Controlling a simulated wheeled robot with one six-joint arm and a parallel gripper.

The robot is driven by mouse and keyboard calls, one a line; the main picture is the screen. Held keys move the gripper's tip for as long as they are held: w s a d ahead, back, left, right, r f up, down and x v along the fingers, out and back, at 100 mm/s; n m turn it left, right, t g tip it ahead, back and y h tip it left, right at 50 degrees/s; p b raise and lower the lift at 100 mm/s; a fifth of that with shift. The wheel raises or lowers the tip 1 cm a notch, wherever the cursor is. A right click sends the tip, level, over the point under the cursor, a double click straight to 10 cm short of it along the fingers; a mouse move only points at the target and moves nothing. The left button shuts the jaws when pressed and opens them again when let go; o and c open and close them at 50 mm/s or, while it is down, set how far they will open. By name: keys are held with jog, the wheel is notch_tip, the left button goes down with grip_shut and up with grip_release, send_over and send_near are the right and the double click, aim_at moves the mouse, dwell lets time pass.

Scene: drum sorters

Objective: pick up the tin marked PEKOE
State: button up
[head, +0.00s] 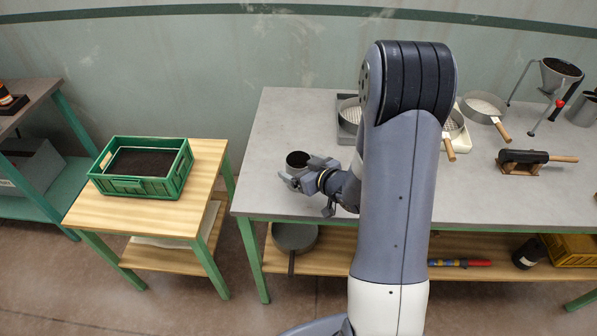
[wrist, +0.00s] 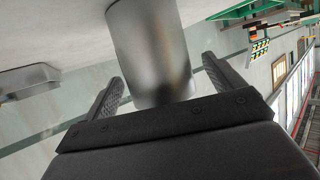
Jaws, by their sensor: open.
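A bare metal cylinder (wrist: 150,45) shows large in the wrist view, between the two fingers of my gripper (wrist: 163,75). The fingers are open, with a gap on each side of the cylinder. No marking shows on the side in view, so I cannot tell whether it is the tin marked PEKOE. In the head view a metal cylinder with a dark top (head: 297,160) stands near the left end of the grey table, with my gripper (head: 299,172) at its near side. The gripper partly hides its lower part. I see no readable PEKOE lettering in either view.
The grey table (head: 300,115) holds round sieves (head: 485,106), a funnel stand (head: 556,75) and a black wooden-handled tool (head: 523,158) to the right. A green crate (head: 140,188) of dark material sits on the wooden table at left. A gap separates these tables.

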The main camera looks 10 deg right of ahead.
jog(key=shift+x, duration=0.85)
jog(key=shift+d, duration=0.1)
jog(key=c, duration=1.1)
